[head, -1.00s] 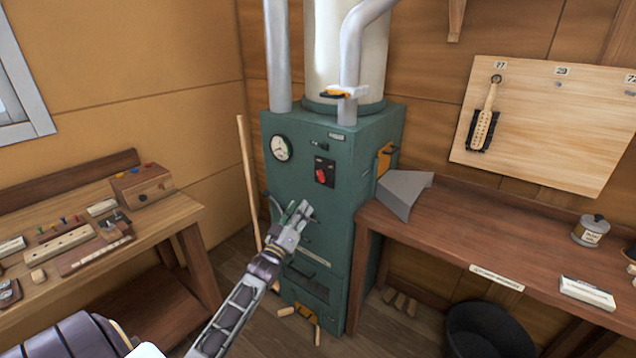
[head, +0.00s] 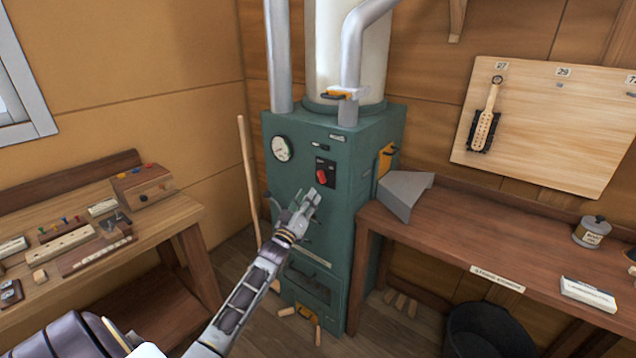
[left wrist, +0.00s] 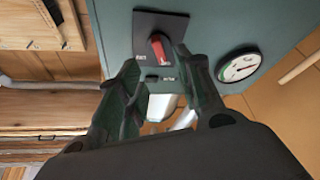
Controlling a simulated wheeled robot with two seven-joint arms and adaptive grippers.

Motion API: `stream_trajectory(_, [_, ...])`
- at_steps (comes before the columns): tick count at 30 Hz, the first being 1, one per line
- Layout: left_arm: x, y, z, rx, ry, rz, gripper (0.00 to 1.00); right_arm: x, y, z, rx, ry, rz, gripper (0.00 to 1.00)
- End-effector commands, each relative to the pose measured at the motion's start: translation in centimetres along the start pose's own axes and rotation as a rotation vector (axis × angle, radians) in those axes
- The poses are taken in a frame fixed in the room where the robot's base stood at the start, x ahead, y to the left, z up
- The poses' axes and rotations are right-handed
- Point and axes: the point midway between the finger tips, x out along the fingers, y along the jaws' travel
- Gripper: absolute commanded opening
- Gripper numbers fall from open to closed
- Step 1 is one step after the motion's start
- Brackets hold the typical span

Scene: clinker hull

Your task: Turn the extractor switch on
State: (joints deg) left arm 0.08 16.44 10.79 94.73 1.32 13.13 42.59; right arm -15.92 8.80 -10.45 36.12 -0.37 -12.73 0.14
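The extractor switch is a red knob (head: 322,176) on a black plate (head: 325,166) on the front of the green boiler cabinet (head: 290,185). In the left wrist view the red knob (left wrist: 159,47) sits on the dark plate (left wrist: 175,22), beyond the fingertips and roughly between them. My left gripper (head: 303,202) is just below the switch in the head view, its fingers spread and empty. In the left wrist view its two fingers (left wrist: 155,68) stand apart, one on either side of the knob's line. I cannot tell whether either finger touches it. My right gripper is not in view.
A round gauge (head: 281,149) is left of the switch. A wooden pole (head: 249,180) leans left of the cabinet. A workbench (head: 180,213) stands at left; a brown counter (head: 450,225) with a grey metal hood (head: 405,195) is at right.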

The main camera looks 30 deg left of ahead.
Motion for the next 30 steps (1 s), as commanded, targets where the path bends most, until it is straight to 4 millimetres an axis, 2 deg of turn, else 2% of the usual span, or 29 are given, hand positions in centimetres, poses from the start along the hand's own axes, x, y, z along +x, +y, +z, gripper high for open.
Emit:
stream_trajectory(7, [2.1, 0.0, 0.0, 0.000, -0.001, 0.000, 0.36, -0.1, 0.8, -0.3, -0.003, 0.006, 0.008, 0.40])
stream_trajectory(22, [6.1, 0.0, 0.0, -0.001, 0.001, 0.000, 0.36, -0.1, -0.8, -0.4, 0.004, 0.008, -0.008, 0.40])
stream_trajectory(30, [7.8, 0.0, 0.0, 0.000, 0.000, 0.000, 0.36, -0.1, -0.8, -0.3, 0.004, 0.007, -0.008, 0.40])
